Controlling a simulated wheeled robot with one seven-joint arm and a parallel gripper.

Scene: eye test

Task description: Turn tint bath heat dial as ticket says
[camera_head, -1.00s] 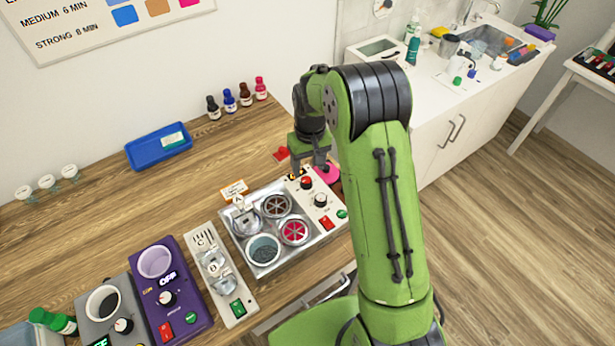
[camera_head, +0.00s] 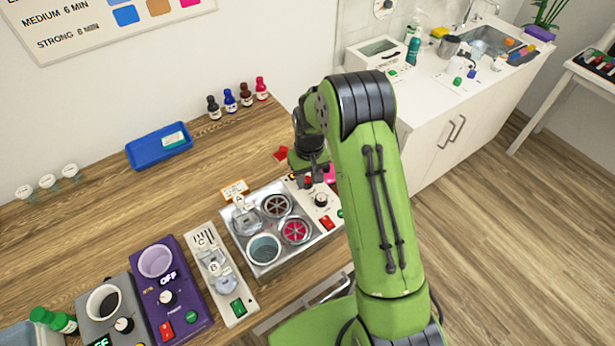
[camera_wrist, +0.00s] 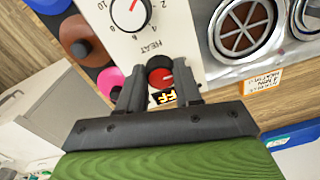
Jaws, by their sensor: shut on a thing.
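The tint bath (camera_head: 283,272) is a steel tray unit with several round wells and a white control panel. My gripper (camera_wrist: 161,82) is shut on a black-and-red knob (camera_wrist: 159,74) on this panel, near the printed word HEAT. A white dial with a red pointer and numbers (camera_wrist: 130,12) lies beyond the knob, cut by the top edge; it is apart from my fingers. A small display (camera_wrist: 163,97) with yellow characters is partly hidden between the fingers. An orange-edged ticket (camera_head: 234,190) stands behind the bath; its writing is too small to read surely.
A white unit with glass parts (camera_head: 222,275), a purple warmer (camera_head: 172,295) and a grey warmer (camera_head: 110,315) stand left of the bath. A blue tray (camera_head: 159,150) and several small bottles are behind. Bare wood lies between them.

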